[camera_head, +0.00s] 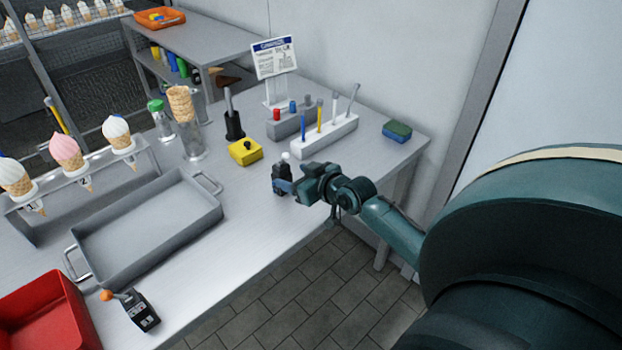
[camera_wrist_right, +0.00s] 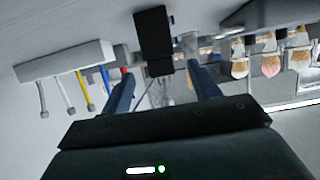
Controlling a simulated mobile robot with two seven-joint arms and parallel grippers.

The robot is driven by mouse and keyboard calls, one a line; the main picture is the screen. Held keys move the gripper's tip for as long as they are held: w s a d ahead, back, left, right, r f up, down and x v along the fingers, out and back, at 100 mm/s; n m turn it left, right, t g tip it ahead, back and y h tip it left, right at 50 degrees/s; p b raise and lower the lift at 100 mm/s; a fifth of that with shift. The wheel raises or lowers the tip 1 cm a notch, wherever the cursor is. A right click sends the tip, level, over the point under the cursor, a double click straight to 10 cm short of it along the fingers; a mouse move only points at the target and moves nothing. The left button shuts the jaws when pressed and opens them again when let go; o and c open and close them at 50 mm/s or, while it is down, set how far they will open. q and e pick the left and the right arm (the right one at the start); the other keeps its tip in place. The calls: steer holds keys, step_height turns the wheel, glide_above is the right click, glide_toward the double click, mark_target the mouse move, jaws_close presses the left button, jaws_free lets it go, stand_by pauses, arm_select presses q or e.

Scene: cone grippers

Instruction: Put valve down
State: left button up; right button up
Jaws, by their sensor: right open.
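The valve (camera_head: 282,174), a small black block with a white knob on top, stands upright on the metal table near its front edge. In the right wrist view the valve (camera_wrist_right: 154,32) is a dark block ahead of the fingertips, roughly centred between them. My right gripper (camera_head: 293,187) is open beside the valve, on its right. In the wrist view its two blue fingers (camera_wrist_right: 163,88) are spread apart with nothing between them. Whether a fingertip touches the valve is hard to tell. My left gripper is not in view.
A grey tray (camera_head: 205,222), a yellow block (camera_head: 245,151), a white tool rack (camera_head: 325,141) and a cone stand (camera_head: 146,163) surround the work area.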

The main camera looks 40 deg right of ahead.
steer(key=v, duration=0.7)
steer(key=shift+n+g+y, duration=0.5)
steer(key=shift+g, duration=0.3)
steer(key=s+a+f, duration=0.4)
steer(key=a+f, duration=0.1)
steer(key=s+a+f, duration=0.1)
steer(key=a+f, duration=0.1)
steer(key=a, duration=0.1)
steer(key=shift+s+a+f, duration=0.2)
steer(key=shift+s+f, duration=0.2)
steer(key=s+a+f+n+g+y+p, duration=0.1)
steer(key=s+a+f, duration=0.3)
steer(key=s+a, duration=0.6)
steer(key=a, duration=0.3)
steer(key=shift+s+a+f, duration=0.15)
steer(key=shift+a+f, duration=0.05)
steer(key=shift+a, duration=0.15)
